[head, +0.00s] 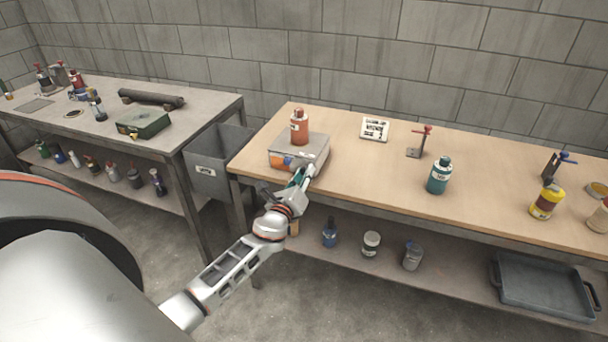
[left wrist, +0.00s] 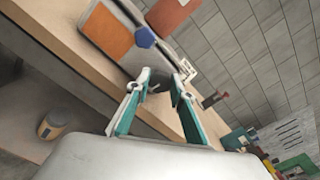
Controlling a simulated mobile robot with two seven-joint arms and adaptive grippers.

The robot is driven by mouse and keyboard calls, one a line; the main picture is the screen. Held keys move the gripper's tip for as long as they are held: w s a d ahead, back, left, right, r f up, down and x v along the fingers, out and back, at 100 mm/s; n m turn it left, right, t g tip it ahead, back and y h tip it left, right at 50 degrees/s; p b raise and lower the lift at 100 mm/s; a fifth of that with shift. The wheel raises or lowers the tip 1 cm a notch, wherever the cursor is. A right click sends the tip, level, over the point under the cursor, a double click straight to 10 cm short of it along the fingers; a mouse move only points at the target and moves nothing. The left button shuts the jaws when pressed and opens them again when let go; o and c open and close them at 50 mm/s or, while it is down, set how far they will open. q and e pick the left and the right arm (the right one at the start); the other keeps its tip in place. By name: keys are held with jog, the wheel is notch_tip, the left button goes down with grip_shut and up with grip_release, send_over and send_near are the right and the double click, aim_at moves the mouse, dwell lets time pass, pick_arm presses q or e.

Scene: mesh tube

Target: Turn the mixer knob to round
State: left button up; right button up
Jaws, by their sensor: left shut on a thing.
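The mixer (head: 312,146) is a grey box near the left front edge of the wooden bench, with an orange-red bottle (head: 299,127) on its top. Its front face carries an orange patch and a blue mark; in the left wrist view the orange patch (left wrist: 107,36) and the blue hexagon-like mark (left wrist: 145,37) show. My left gripper (head: 300,177) has teal fingers and is at the mixer's front right. It is shut on the knob, which is mostly hidden between the fingertips (left wrist: 160,82); its pointing direction cannot be told. My right gripper is not in view.
On the bench stand a white sign (head: 375,129), a red-topped clamp stand (head: 420,143), a teal bottle (head: 439,176) and a yellow bottle (head: 546,203). The lower shelf holds containers and a dark tray (head: 545,287). A grey bin (head: 212,165) stands between the tables.

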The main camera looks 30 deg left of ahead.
pick_arm(q)
jog(key=o, duration=1.1)
jog(key=v, duration=1.2)
jog(key=s+d+f+n+g+h, duration=0.6)
jog(key=s+d+f+n, duration=1.3)
jog(key=s+n, duration=0.3)
jog(key=shift+d+f+g+h, duration=0.25)
jog(key=shift+d+g+h, duration=0.15)
jog(key=shift+d, duration=0.25)
